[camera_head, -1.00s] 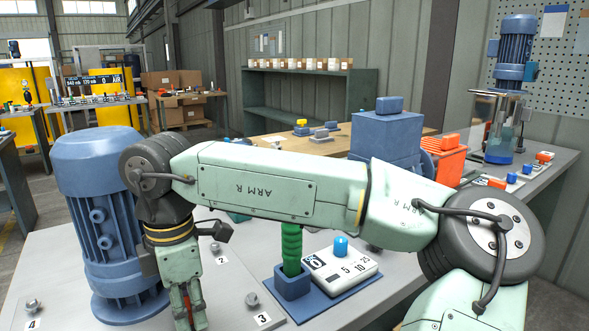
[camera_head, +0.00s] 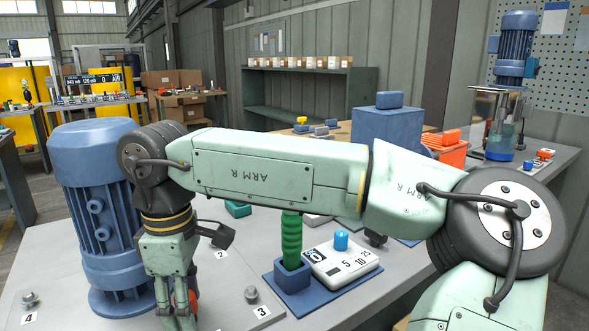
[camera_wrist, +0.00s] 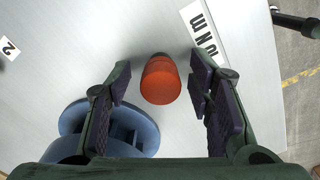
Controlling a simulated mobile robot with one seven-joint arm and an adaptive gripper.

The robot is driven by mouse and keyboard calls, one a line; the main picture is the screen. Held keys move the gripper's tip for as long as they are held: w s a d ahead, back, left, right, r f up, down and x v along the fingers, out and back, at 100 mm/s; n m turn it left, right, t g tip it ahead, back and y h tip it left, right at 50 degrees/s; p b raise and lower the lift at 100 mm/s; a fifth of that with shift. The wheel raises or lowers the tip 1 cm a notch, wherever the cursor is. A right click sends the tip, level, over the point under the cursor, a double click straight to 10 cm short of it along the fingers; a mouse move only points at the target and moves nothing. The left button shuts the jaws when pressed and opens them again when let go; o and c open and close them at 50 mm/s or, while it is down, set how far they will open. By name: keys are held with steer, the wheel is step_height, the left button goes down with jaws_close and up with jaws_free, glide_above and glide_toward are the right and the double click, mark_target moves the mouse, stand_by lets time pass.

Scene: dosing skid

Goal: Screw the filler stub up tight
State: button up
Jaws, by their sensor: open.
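An orange-red, round stub (camera_wrist: 161,80) stands on the grey plate in the wrist view, between my two dark ridged finger pads. There is a visible gap on each side, so nothing is gripped. My gripper (camera_wrist: 163,92) is open around or just above it; I cannot tell the exact height. In the head view my gripper (camera_head: 174,308) points down at the lower left, and a little of the orange stub (camera_head: 194,300) shows beside the fingers. The stub's thread and seating are hidden.
A large blue motor (camera_head: 97,215) stands close left of my gripper. Bolts sit near labels 3 (camera_head: 262,312) and 4. A green ribbed handle (camera_head: 291,240) stands in a blue holder, beside a white dial box (camera_head: 342,265). A blue block (camera_head: 385,135) stands behind my arm.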

stand_by(0.3)
step_height(320, 180, up, 7)
steer(key=p, duration=0.5)
steer(key=shift+p, duration=0.35)
steer(key=shift+f, duration=0.1)
